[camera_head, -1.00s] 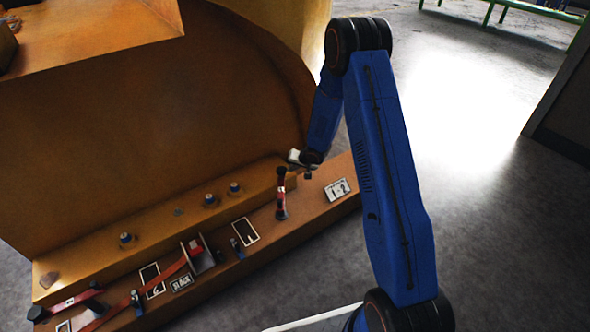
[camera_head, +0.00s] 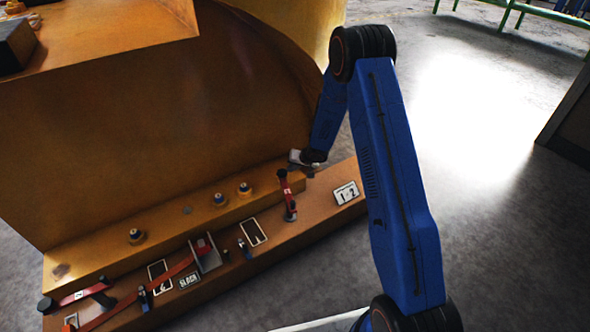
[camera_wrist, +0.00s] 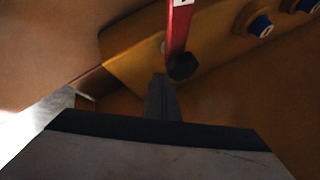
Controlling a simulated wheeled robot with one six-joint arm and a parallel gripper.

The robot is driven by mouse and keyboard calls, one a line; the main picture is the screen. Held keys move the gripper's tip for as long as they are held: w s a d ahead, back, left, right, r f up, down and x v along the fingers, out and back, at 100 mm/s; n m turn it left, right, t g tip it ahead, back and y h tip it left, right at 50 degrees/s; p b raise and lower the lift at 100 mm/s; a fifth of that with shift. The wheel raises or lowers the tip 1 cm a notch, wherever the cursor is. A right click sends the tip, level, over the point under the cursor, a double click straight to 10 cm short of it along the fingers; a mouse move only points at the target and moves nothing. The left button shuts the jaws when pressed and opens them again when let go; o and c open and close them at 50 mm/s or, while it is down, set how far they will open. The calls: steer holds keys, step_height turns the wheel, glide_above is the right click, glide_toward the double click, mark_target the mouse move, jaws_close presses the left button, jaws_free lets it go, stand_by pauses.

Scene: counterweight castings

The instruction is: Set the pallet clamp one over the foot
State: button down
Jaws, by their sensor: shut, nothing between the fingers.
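A red clamp arm (camera_head: 287,195) with dark ends stands out at the right end of the ledge, beside the plate marked 1 and 2 (camera_head: 346,193). I take it for clamp one; its own label is too small to read. Its base end is on the lower step and its far end reaches the raised orange foot (camera_head: 262,197). My gripper (camera_head: 301,160) is just beyond the far end. In the wrist view my shut, empty fingers (camera_wrist: 161,85) point at the dark knob on the red arm (camera_wrist: 178,30); I cannot tell whether they touch.
A second red clamp (camera_head: 72,298) lies at the left end. A long red strap (camera_head: 135,295), a bracket (camera_head: 205,255) and a slack plate (camera_head: 189,281) lie along the lower step. Several blue-capped bolts (camera_head: 244,190) stand on the foot.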

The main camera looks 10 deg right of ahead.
mark_target(281, 169)
steer(key=shift+w+a, duration=0.15)
steer(key=shift+a, duration=0.9)
steer(key=shift+w+a, duration=0.1)
steer(key=shift+a, duration=0.9)
